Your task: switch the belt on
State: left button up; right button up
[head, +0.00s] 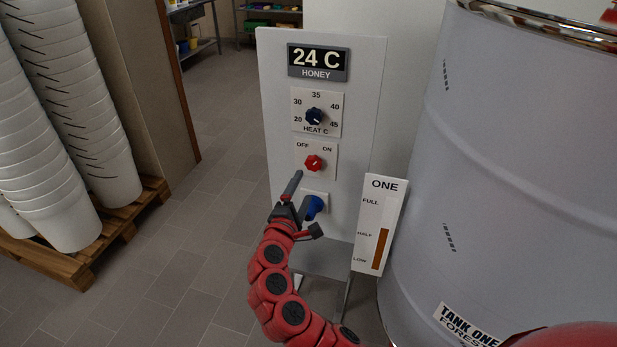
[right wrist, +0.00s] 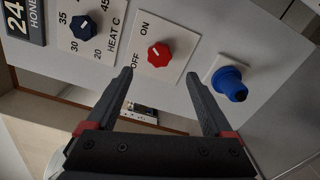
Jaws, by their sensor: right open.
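A red knob (head: 314,163) sits on a white plate marked OFF and ON, on a light grey upright panel (head: 362,110). Its white mark seems to point to the OFF side. In the right wrist view the red knob (right wrist: 159,54) lies ahead of the fingertips, nearer the left finger and apart from both. My right gripper (head: 302,188) is open and empty, just below the red knob in the head view. The right wrist view shows its two spread fingers (right wrist: 160,75). No belt shows. My left gripper is not in view.
A blue knob (head: 315,206) is close beside my right gripper. Above are a dark blue HEAT C dial (head: 315,116) and a 24 C HONEY display (head: 319,62). A gauge marked ONE (head: 367,224) and a big tank (head: 510,160) stand right. Stacked white buckets (head: 85,120) stand left.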

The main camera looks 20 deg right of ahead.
jog(key=v, duration=0.7)
jog(key=shift+s+a, duration=0.15)
jog(key=shift+s, duration=0.05)
jog(key=shift+w, duration=0.1)
